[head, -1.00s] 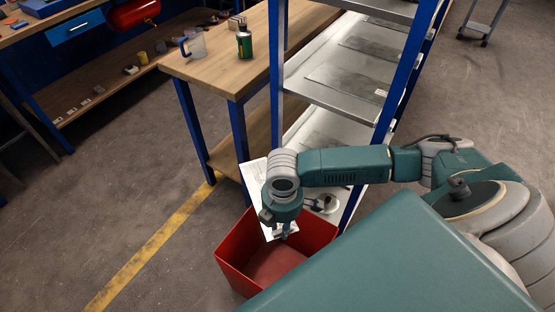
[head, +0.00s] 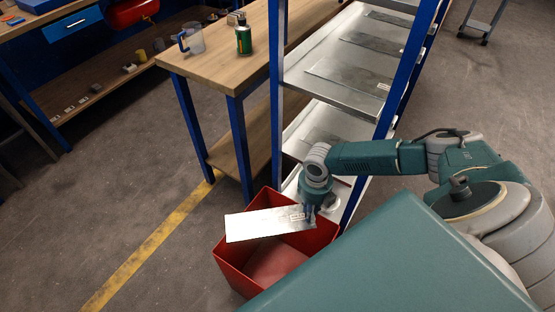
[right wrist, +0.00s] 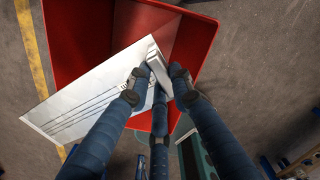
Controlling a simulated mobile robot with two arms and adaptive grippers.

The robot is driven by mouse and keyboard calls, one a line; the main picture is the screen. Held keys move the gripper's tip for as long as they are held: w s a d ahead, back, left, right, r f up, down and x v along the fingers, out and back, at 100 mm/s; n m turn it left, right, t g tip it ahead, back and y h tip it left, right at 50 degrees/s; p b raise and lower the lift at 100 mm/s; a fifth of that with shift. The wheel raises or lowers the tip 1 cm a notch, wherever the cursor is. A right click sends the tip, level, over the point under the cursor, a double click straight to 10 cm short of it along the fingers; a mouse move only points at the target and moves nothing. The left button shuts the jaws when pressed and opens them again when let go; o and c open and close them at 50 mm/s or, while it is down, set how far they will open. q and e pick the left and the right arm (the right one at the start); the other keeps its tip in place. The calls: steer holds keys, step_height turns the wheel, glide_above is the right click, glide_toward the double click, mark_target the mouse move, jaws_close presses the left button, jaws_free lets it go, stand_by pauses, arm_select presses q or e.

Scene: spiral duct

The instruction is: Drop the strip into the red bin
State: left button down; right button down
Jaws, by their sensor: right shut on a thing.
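The strip (head: 262,224) is a flat, pale metal sheet with a small label near its right end. My right gripper (head: 309,214) is shut on that end. The red bin (head: 232,266) is an open box on the floor, and the strip lies over its opening, its left end near the left wall. In the right wrist view the fingers (right wrist: 158,78) grip a corner of the strip (right wrist: 95,98), with the red bin (right wrist: 75,40) behind it. The strip's far end reaches past the bin's edge there. My left gripper is not in view.
A blue-framed shelf rack (head: 335,92) with metal sheets stands just behind the bin. A wooden workbench (head: 215,62) beside it carries a clear jug (head: 193,40) and a green can (head: 243,38). The floor left of the bin, with a yellow line (head: 150,245), is clear.

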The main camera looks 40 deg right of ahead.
step_height(320, 180, down, 6)
steer(key=b, duration=0.5)
steer(key=shift+r, duration=0.15)
steer(key=c, duration=1.5)
jaws_free()
steer(key=shift+o, duration=0.2)
step_height(320, 180, up, 12)
steer(key=shift+s, duration=0.1)
